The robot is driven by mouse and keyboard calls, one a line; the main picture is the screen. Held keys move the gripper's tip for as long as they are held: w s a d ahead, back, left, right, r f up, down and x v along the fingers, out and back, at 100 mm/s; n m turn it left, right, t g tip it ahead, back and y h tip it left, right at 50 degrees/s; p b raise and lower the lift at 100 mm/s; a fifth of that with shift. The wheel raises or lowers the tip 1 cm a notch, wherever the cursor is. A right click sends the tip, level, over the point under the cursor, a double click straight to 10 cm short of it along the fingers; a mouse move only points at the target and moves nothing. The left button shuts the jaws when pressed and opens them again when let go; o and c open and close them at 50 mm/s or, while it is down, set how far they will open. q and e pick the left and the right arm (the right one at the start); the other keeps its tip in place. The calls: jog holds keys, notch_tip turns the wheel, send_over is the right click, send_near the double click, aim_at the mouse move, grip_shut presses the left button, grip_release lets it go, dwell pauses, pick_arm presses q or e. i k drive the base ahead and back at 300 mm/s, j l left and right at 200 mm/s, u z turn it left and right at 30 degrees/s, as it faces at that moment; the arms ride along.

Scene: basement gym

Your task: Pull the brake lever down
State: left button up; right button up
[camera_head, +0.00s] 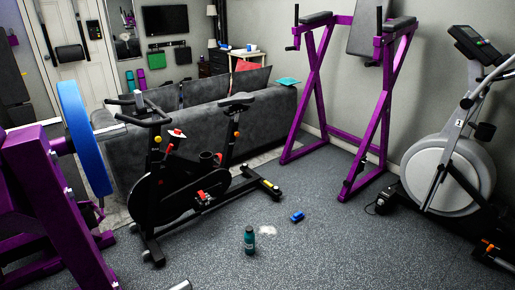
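A black spin bike (183,190) stands upright on the floor, left of the middle, in front of the grey sofa. A small red and white part (177,133) sits on its frame below the handlebars (148,115); I cannot tell whether it is the brake lever. Neither of my grippers can be made out in this view.
A teal bottle (249,240) and a blue object (297,217) are on the floor near the bike. A purple rack with a blue plate (84,138) crowds the left. A purple tower (318,95) and an elliptical (450,175) stand right.

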aim_at(168, 150)
jog(key=i+u, duration=0.3)
jog(key=u, duration=0.15)
jog(key=i+l+u, duration=0.2)
jog(key=u, duration=0.25)
jog(key=i+l, duration=0.15)
jog(key=l, duration=0.25)
jog(key=i+l+z, duration=0.1)
jog(key=l, duration=0.3)
jog(key=i+l, duration=0.2)
jog(key=l, duration=0.2)
jog(key=i+l+z, duration=0.1)
jog(key=i, duration=0.35)
jog(key=i+l+z, duration=0.15)
jog(key=i, duration=0.3)
jog(key=i+l+z, duration=0.1)
jog(key=i, duration=0.35)
jog(key=l, duration=0.1)
